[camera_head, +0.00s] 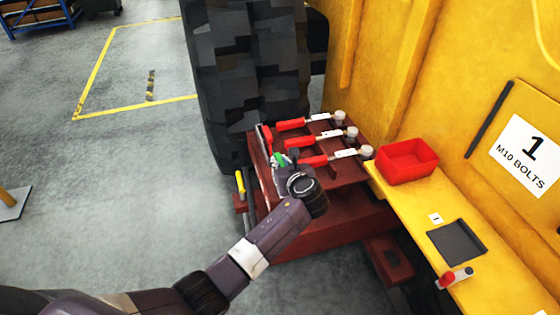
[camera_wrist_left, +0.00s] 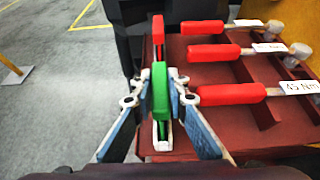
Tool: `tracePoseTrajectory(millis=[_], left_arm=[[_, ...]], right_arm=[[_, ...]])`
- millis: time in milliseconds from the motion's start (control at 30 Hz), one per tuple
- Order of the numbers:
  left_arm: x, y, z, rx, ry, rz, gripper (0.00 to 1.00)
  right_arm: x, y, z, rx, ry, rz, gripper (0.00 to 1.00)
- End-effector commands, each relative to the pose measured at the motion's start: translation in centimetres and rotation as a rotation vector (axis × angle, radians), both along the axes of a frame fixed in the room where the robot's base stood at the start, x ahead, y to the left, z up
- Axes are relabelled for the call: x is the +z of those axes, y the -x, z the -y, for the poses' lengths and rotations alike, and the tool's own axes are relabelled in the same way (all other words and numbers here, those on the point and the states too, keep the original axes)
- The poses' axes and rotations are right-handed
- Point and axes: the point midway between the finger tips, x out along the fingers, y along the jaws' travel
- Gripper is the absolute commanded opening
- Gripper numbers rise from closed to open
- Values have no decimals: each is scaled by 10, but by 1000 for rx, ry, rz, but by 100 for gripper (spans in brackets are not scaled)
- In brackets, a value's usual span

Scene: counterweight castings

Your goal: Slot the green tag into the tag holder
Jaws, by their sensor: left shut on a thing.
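The green tag (camera_head: 279,160) is in my left gripper (camera_head: 283,165), above the left edge of the dark red cart top. In the left wrist view the green tag (camera_wrist_left: 161,92) stands upright between the two fingers of my left gripper (camera_wrist_left: 160,100), which are shut on it. A pale slotted piece (camera_wrist_left: 163,140) shows just under it; I cannot tell whether this is the tag holder or whether the tag touches it. A red upright piece (camera_wrist_left: 158,35) stands directly behind the green tag. My right gripper is not in view.
Several red-handled tools (camera_head: 300,142) with white labels lie across the dark red cart (camera_head: 330,200), right of the gripper. A red bin (camera_head: 407,160) and a dark pad (camera_head: 457,241) are on the yellow ledge (camera_head: 510,270). A large tyre (camera_head: 245,70) stands behind.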

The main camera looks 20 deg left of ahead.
Motion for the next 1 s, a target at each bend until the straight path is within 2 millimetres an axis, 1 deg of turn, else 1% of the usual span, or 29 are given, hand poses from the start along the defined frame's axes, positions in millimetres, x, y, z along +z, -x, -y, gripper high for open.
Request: tracePoseTrajectory(millis=[267,300,467,500,833,933,1000], left_arm=[[-3,0,0,0,-1,1,0],[-4,0,0,0,-1,1,15],[-4,0,0,0,0,0,32],[-4,0,0,0,0,0,34],[-2,3,2,0,1,1,34],[2,10,7,-1,0,0,34],[6,18,13,-1,3,1,34]], right_arm=[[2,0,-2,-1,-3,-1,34],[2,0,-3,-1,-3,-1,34],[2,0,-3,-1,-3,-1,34],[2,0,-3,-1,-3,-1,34],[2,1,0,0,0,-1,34],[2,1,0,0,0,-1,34],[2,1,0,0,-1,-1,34]])
